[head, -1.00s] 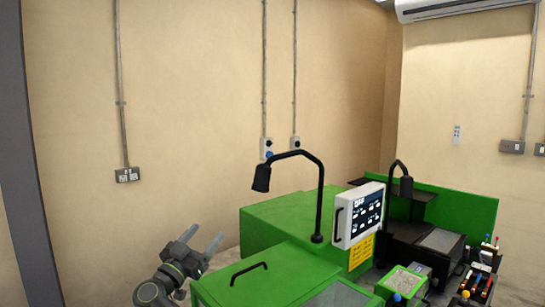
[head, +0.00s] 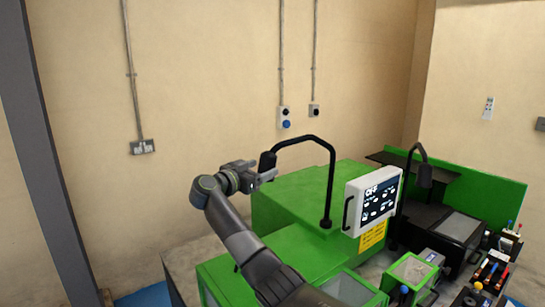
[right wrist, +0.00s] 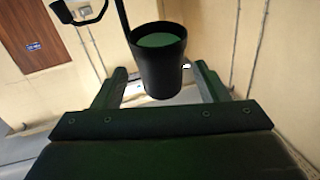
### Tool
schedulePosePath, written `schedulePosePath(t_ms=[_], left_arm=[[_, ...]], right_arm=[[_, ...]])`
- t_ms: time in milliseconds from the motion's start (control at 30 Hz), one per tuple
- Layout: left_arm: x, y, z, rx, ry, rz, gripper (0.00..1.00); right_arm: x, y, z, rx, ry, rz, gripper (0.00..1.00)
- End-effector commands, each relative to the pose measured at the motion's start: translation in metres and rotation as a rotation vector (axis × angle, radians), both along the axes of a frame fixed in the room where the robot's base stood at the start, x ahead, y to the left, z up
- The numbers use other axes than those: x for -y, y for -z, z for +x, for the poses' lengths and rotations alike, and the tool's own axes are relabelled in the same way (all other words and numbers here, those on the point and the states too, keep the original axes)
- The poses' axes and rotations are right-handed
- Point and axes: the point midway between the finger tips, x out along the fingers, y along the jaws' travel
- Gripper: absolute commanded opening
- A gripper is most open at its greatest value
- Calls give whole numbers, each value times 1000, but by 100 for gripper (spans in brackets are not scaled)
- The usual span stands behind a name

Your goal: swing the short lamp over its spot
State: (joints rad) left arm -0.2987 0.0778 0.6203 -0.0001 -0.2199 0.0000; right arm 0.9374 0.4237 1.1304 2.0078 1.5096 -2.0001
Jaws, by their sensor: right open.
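Two bent black lamps show in the head view. One lamp (head: 331,185) stands on the green cabinet, and its arm bends left to a dark shade (head: 267,163). The other lamp (head: 425,177) stands farther right, beyond the display panel; I cannot tell for certain which is the short one. My right gripper (head: 270,176) is at the left lamp's shade. In the right wrist view, the black shade (right wrist: 158,72) with its green inner face sits between the open fingers of the gripper (right wrist: 158,82). Contact cannot be made out. My left gripper is not in view.
A white display panel (head: 372,201) stands right of the left lamp's post. The green cabinet (head: 290,200) lies below the lamp arm. A green-topped box (head: 412,272) and several coloured handles (head: 490,275) stand at lower right.

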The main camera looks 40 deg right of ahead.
Motion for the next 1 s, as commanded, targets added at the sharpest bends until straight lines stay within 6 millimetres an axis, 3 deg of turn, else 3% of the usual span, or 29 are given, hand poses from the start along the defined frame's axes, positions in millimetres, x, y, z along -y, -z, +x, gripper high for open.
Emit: schedulePosePath(t_ms=[100, 300, 733, 1000], left_arm=[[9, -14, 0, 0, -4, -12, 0], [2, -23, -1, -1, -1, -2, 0], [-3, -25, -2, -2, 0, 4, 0], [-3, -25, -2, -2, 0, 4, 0]], right_arm=[[25, -4, 3, -4, 2, -1, 67], [50, -2, 6, -2, 0, 0, 67], [58, 0, 8, 1, -1, 0, 67], [58, 0, 8, 1, -1, 0, 31]])
